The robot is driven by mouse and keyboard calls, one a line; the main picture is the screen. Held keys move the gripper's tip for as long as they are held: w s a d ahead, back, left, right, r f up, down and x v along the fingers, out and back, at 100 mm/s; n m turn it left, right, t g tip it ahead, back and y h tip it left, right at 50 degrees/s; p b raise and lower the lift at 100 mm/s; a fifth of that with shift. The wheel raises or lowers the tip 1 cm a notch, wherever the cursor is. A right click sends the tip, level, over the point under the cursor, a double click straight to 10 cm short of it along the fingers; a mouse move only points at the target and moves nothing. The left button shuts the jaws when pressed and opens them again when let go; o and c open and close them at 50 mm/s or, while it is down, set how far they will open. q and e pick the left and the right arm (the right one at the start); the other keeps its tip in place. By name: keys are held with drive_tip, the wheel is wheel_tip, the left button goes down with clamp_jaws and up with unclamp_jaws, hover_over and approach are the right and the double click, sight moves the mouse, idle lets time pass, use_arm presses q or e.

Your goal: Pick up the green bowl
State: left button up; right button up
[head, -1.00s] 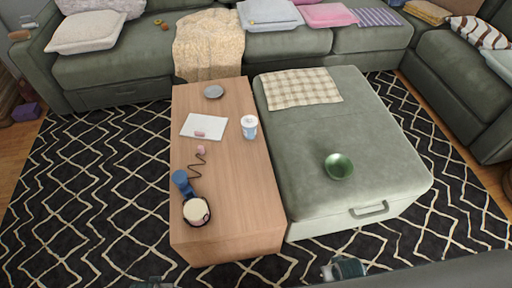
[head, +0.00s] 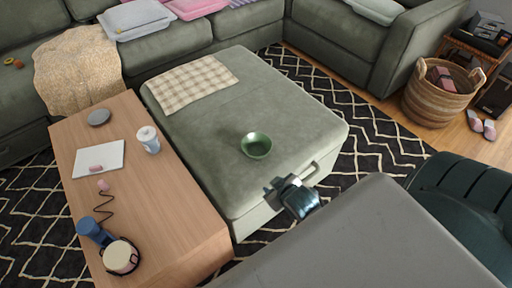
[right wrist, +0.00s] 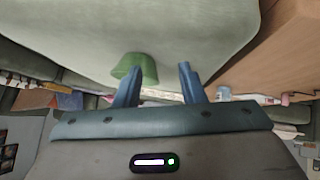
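The green bowl (head: 257,146) sits upright on the green ottoman (head: 205,165), near its front edge. My right gripper (head: 277,189) is at the ottoman's front, close to its handle and nearer to me than the bowl. The right wrist view shows the scene upside down. There, the two blue fingers of my right gripper (right wrist: 160,67) are apart with nothing between them. The bowl (right wrist: 135,68) shows beyond the left-hand finger, partly covered by it. My left gripper is not in view.
A wooden coffee table (head: 165,205) stands left of the ottoman, with a white cup (head: 148,140), headphones (head: 121,257) and other items. A checkered cloth (head: 193,85) lies on the ottoman's far part. A large grey surface (head: 350,245) fills the lower right. A wicker basket (head: 435,95) stands at right.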

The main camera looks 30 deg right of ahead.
drive_tip(key=w+t, duration=0.1)
drive_tip(key=w, duration=0.2)
drive_tip(key=w+d+n+t, duration=0.1)
drive_tip(key=w+t, duration=0.1)
drive_tip(key=w, duration=0.1)
drive_tip(key=w+f+n+t, duration=0.1)
drive_tip(key=w+t, duration=0.1)
drive_tip(key=w, duration=0.1)
drive_tip(key=shift+w+d+y, duration=0.15)
drive_tip(key=shift+d+y, duration=0.15)
drive_tip(key=shift+d, duration=0.1)
approach(244, 149)
drive_tip(key=shift+d+x, duration=0.25)
drive_tip(key=shift+x, duration=0.9)
drive_tip(key=x, duration=0.5)
drive_tip(key=shift+w+a+r+b, duration=0.1)
drive_tip(key=shift+a+b, duration=0.3)
clamp_jaws()
